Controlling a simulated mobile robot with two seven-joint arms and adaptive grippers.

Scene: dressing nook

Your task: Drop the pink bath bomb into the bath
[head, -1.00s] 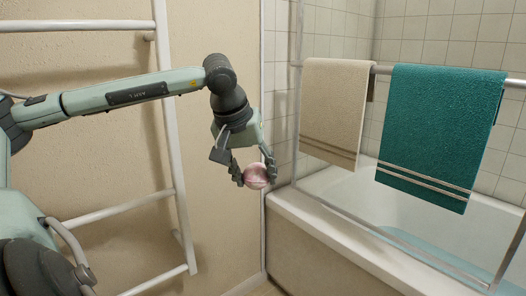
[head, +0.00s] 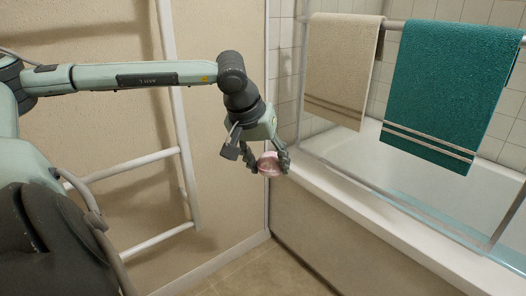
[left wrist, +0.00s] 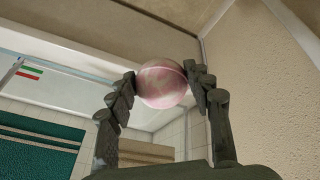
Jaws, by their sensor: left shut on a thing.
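The pink bath bomb (head: 268,164) is a round, mottled pink ball. My left gripper (head: 270,165) is shut on it, with a finger on either side, just outside the bath's near left corner. In the left wrist view the bath bomb (left wrist: 163,85) sits between the fingertips of my left gripper (left wrist: 165,92). The bath (head: 345,200) is white, with its near rim to the right of the gripper. Pale water (head: 440,205) shows inside it, partly behind the rail and towels. My right gripper is not in view.
A metal rail frame above the bath's near rim carries a beige towel (head: 342,70) and a teal towel (head: 445,95). A white ladder rack (head: 180,130) stands against the wall at left. Bare floor (head: 265,272) shows in front of the bath.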

